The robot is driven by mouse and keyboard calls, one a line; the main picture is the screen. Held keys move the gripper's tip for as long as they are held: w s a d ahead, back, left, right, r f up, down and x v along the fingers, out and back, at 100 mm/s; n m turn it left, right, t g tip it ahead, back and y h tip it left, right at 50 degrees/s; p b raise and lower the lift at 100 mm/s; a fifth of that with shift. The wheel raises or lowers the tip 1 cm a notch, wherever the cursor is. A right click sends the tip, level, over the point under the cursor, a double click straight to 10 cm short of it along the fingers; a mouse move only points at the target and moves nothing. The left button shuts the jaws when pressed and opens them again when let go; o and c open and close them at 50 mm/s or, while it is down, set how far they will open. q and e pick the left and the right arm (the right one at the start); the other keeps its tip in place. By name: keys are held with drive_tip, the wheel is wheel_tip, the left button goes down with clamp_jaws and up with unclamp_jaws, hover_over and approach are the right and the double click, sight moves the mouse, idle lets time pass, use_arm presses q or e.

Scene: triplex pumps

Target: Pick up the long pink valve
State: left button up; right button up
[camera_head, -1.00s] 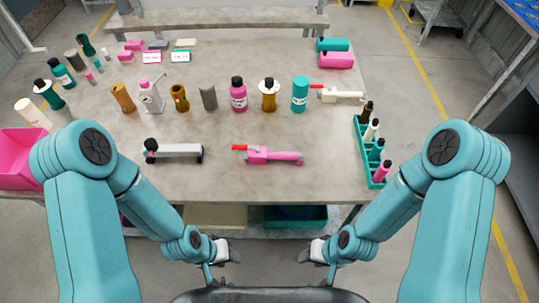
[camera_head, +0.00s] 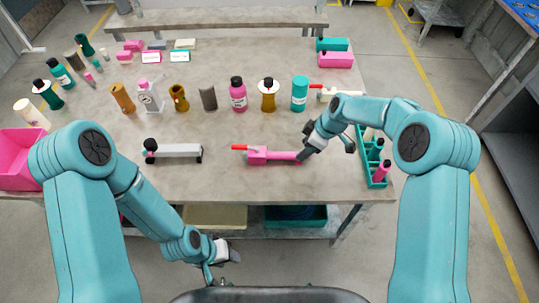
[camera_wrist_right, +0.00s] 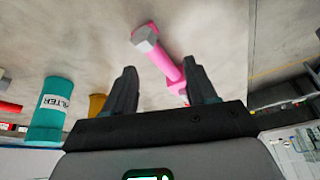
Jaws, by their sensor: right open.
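The long pink valve (camera_head: 270,155) with a red handle lies on the table, left of my right gripper. My right gripper (camera_head: 306,151) is open above the table at the valve's right end, which it partly hides. In the right wrist view, the pink valve (camera_wrist_right: 165,62) with a grey end shows between and beyond the two open fingers (camera_wrist_right: 163,78). I cannot tell whether they touch it. My left gripper (camera_head: 218,262) hangs low in front of the table, and its jaws are too small to read.
A grey bar-like part (camera_head: 178,151) lies left of the valve. A row of bottles and cylinders, including a teal can (camera_head: 300,93), stands behind. A green rack (camera_head: 376,172) of small bottles stands at the right edge. The table front is clear.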

wheel_tip(320, 180, up, 4)
drive_tip(key=w+a+n, duration=0.2)
drive_tip(key=n, duration=0.1)
drive_tip(key=n+g, duration=0.1)
hover_over(283, 154)
drive_tip(key=d, duration=0.2)
wheel_tip(283, 154, down, 6)
drive_tip(key=shift+w+f, duration=0.1)
drive_tip(key=x, duration=0.4)
drive_tip(key=shift+a+f, duration=0.1)
drive_tip(key=shift+f, duration=0.05)
drive_tip(key=shift+a+f, duration=0.15)
drive_tip(key=shift+f, duration=0.3)
drive_tip(key=shift+r, duration=0.15)
drive_tip(key=shift+f, duration=0.25)
drive_tip(key=shift+f, duration=0.1)
clamp_jaws()
